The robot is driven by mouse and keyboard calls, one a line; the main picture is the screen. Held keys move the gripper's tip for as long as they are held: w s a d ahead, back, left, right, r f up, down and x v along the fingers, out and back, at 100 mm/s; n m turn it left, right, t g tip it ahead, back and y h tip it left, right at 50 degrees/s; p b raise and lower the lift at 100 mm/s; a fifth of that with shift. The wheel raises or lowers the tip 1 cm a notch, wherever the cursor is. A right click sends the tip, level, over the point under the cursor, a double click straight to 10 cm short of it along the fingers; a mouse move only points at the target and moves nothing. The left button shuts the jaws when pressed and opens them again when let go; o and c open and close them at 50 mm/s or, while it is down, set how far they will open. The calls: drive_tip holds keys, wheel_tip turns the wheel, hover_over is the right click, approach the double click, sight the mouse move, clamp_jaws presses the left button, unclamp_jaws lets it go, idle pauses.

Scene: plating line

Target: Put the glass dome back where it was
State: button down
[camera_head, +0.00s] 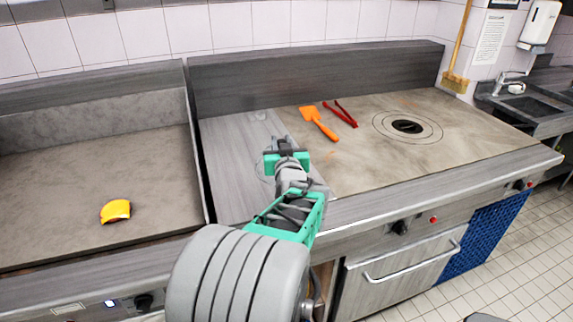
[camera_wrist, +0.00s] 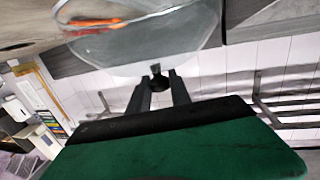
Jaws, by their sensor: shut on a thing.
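The clear glass dome (camera_wrist: 140,45) fills the top of the wrist view, with its dark knob (camera_wrist: 158,78) between my fingers. My gripper (camera_wrist: 159,92) is shut on that knob. In the camera_head view my gripper (camera_head: 285,150) is over the grey worktop left of the brown hot plate. The dome is hard to make out there; only a faint curved outline shows beside the gripper. I cannot tell whether its rim touches the surface. Orange-red shapes show through the glass in the wrist view.
An orange spatula (camera_head: 318,122) and red tongs (camera_head: 341,114) lie on the hot plate (camera_head: 365,165), left of a round ring plate (camera_head: 407,127). A folded yellow food piece (camera_head: 115,210) lies on the left griddle (camera_head: 70,180). A raised divider (camera_head: 197,150) separates the two units.

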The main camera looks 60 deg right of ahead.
drive_tip(key=d+f, duration=0.1)
drive_tip(key=f, duration=0.1)
drive_tip(key=d+f+b, duration=0.1)
drive_tip(key=d+f, duration=0.1)
drive_tip(key=shift+w+d+f, duration=0.1)
drive_tip(key=shift+d+f+b, duration=0.1)
drive_tip(key=shift+f+b, duration=0.25)
drive_tip(key=shift+f, duration=1.25)
drive_tip(key=shift+f, duration=0.1)
drive_tip(key=shift+f, duration=0.1)
drive_tip(key=c, duration=1.2)
unclamp_jaws()
